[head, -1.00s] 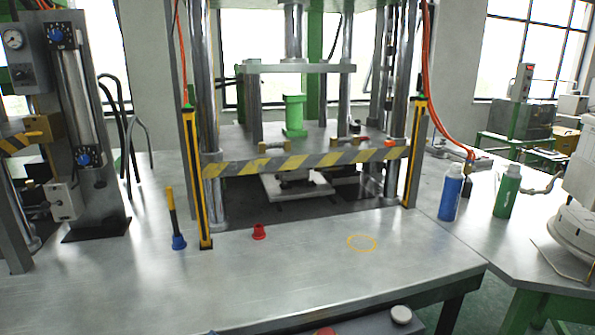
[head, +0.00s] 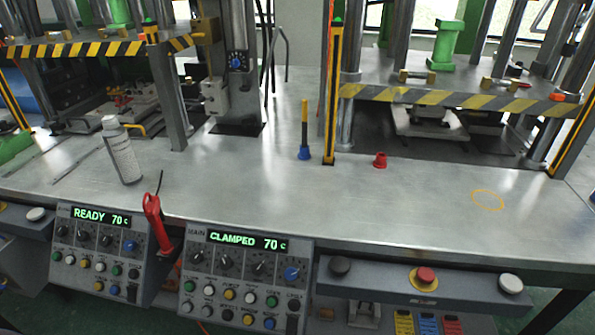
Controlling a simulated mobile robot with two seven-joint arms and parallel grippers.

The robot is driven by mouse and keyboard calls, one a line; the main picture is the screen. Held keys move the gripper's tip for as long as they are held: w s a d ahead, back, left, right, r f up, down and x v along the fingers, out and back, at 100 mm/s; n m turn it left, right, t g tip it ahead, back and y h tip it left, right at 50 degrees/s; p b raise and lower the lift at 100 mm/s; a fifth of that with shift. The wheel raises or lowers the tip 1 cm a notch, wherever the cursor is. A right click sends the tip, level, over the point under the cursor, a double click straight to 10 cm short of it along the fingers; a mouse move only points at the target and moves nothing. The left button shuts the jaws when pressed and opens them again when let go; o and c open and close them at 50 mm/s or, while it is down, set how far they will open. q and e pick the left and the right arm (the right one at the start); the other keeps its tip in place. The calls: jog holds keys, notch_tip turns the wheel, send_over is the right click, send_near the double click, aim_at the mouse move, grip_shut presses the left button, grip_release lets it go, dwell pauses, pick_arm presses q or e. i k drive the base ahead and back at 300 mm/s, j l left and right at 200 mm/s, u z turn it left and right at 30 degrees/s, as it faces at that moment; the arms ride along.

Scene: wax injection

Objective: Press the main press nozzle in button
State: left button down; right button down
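The main control panel (head: 204,262), labelled MAIN, is at the bottom centre of the head view. Its display (head: 247,240) reads CLAMPED 70 c in green. Below the display are a row of dark knobs, a blue knob (head: 292,273) at the right end, and rows of small coloured buttons. The button labels are too small to read, so I cannot tell which one is nozzle in. The main press (head: 450,97) with its striped bar stands behind at the right. Neither gripper is in view.
A second panel (head: 62,262) reading READY 70 c is at the left, with a red-handled tool (head: 152,207) between the panels. A spray can (head: 121,152), a blue-based stick (head: 304,152) and a red cap (head: 380,160) stand on the metal table (head: 250,190). A red button (head: 425,275) is at the right.

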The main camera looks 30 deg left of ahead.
aim_at(208, 290)
jog(key=j+u, duration=0.15)
jog(key=u, duration=0.9)
jog(key=k+j, duration=0.05)
